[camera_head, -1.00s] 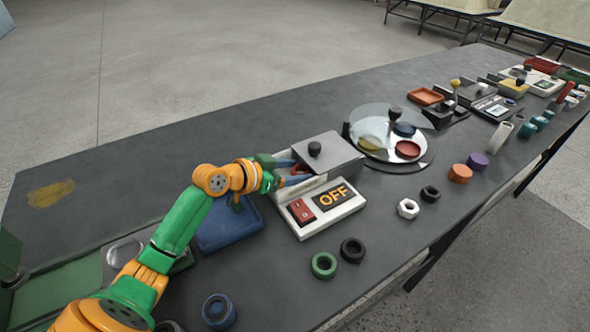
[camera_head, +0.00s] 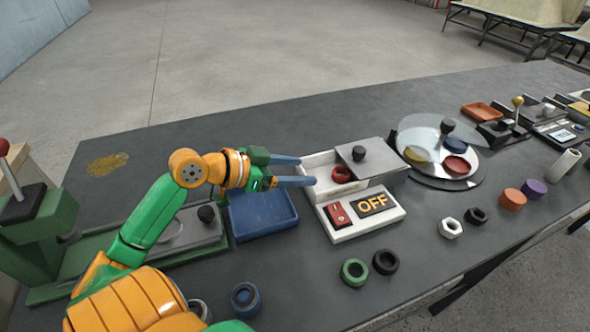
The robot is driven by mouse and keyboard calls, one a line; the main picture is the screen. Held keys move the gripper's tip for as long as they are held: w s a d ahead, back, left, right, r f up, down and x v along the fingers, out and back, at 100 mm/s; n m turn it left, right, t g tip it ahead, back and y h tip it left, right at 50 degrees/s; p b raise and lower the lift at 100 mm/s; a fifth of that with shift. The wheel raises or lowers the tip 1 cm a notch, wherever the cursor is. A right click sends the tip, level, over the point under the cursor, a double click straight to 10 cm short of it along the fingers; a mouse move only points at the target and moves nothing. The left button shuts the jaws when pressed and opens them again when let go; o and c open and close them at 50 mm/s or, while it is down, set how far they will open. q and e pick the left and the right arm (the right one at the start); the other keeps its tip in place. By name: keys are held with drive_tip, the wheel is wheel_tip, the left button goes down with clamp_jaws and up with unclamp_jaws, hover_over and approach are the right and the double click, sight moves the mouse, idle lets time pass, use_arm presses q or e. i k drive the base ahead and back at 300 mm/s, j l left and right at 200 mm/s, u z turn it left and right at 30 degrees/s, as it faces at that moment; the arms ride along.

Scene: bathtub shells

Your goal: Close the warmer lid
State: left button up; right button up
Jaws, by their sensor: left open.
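The warmer is a white open-topped box (camera_head: 322,184) in the middle of the camera_head view. Its grey lid (camera_head: 381,152), with a black knob (camera_head: 358,153), covers the right part and leaves the left part open. A red ring (camera_head: 341,174) lies inside the open part, beside the lid's left edge. My left gripper (camera_head: 307,171) is open and empty, with its blue fingers at the box's left end, pointing right. Whether they touch the box, I cannot tell. My right gripper is not in view.
A switch panel (camera_head: 362,221) reading OFF stands in front of the warmer. A blue tray (camera_head: 262,212) sits to its left, under my left gripper. A round glass-covered plate (camera_head: 439,155) stands close on the right. Loose rings and nuts lie along the front.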

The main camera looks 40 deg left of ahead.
sight(370, 157)
drive_tip(key=k+l, duration=1.2)
drive_tip(key=l, duration=0.1)
